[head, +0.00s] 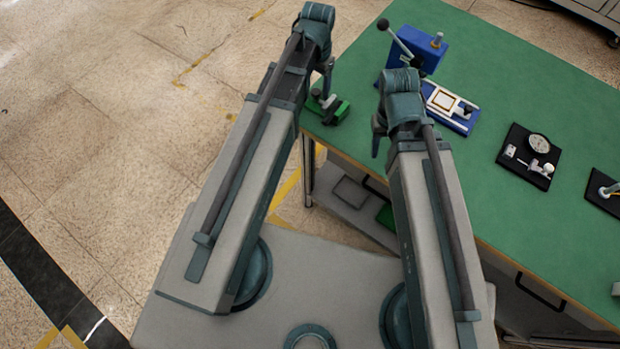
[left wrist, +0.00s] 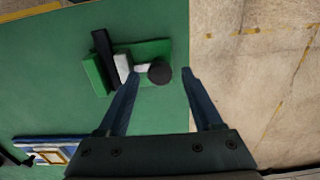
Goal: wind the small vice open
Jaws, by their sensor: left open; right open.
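The small green vice (head: 340,110) sits at the near left corner of the green table. In the left wrist view the vice (left wrist: 153,50) shows its green body, pale metal parts, a black bar (left wrist: 105,52) and a dark round knob (left wrist: 159,74). My left gripper (head: 325,88) is over the vice. In the left wrist view its fingers (left wrist: 161,73) are spread, with the knob between the tips; I cannot tell how far above or below the knob they are. My right gripper (head: 377,140) hangs by the table's front edge, away from the vice, its fingers partly hidden.
A blue lever press (head: 425,52) and a blue-and-white fixture (head: 450,107) stand right of the vice. A black plate with a dial gauge (head: 540,145) lies farther right. The green tabletop (head: 530,80) is clear behind these. A grey lower shelf (head: 345,200) shows below the table.

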